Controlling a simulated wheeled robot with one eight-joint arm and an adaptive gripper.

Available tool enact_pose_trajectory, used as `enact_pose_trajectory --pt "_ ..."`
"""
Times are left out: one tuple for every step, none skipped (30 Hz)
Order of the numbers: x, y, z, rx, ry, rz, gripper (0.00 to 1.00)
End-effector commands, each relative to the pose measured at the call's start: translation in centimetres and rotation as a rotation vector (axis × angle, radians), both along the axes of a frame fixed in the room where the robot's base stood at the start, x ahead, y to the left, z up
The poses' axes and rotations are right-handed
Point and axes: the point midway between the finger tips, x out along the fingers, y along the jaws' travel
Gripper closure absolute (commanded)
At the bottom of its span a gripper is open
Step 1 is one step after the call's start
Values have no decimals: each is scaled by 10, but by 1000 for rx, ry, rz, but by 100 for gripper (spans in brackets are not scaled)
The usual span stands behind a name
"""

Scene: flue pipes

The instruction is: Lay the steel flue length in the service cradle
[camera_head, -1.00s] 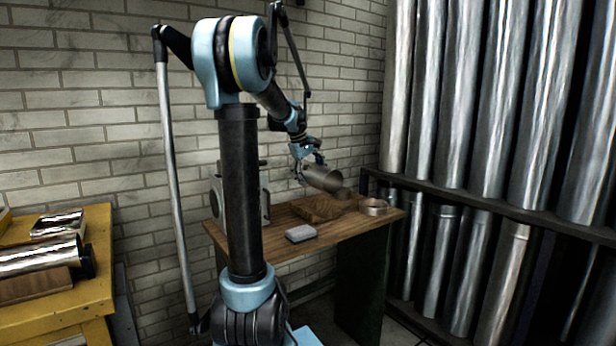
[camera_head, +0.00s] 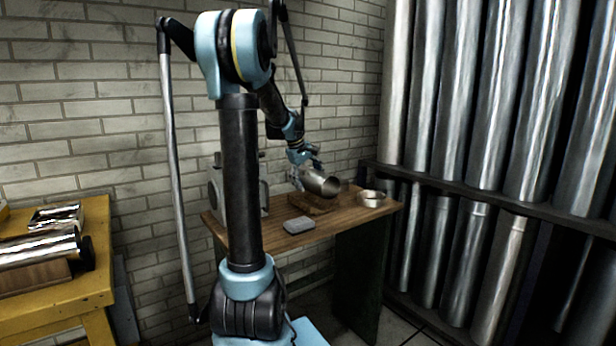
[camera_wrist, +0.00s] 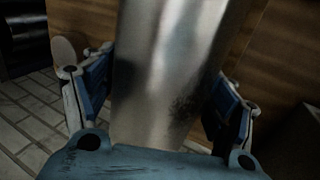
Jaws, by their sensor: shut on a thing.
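The steel flue length (camera_head: 320,183) is a short grey metal tube with its open end facing right in the head view. My gripper (camera_head: 306,174) is shut around it, just above the wooden bench. In the wrist view the flue length (camera_wrist: 170,75) fills the middle, between the two blue fingers of my gripper (camera_wrist: 160,105). A brown wooden block (camera_head: 312,208), perhaps the service cradle, lies on the bench right below the tube. I cannot tell whether the tube touches it.
The wooden bench (camera_head: 285,243) also holds a grey box (camera_head: 299,225), a metal ring (camera_head: 371,198) and a grey upright fixture (camera_head: 217,190). A yellow table (camera_head: 70,292) with metal pipes stands at left. Racked tall pipes (camera_head: 490,100) stand at right, and a brick wall (camera_head: 80,120) is behind.

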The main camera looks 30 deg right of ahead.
Motion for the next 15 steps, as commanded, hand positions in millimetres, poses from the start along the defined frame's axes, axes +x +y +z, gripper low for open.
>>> enact_pose_trajectory --pt "0 0 -4 0 0 0 84" --pt "0 0 -6 0 0 0 84" --pt "0 0 -10 0 0 0 84" --pt "0 0 -12 0 0 0 84" --pt "0 0 -14 0 0 0 84" --pt "0 0 -17 0 0 0 84" --pt "0 0 -20 0 0 0 84" --pt "0 0 -22 0 0 0 84" --pt "0 0 -25 0 0 0 84" --pt "0 0 -27 0 0 0 84" --pt "0 0 -29 0 0 0 84" --pt "0 -1 -31 0 0 0 84" --pt "0 -1 -33 0 0 0 84" --pt "0 -1 -34 0 0 0 84" --pt "0 -1 -36 0 0 -1 84"
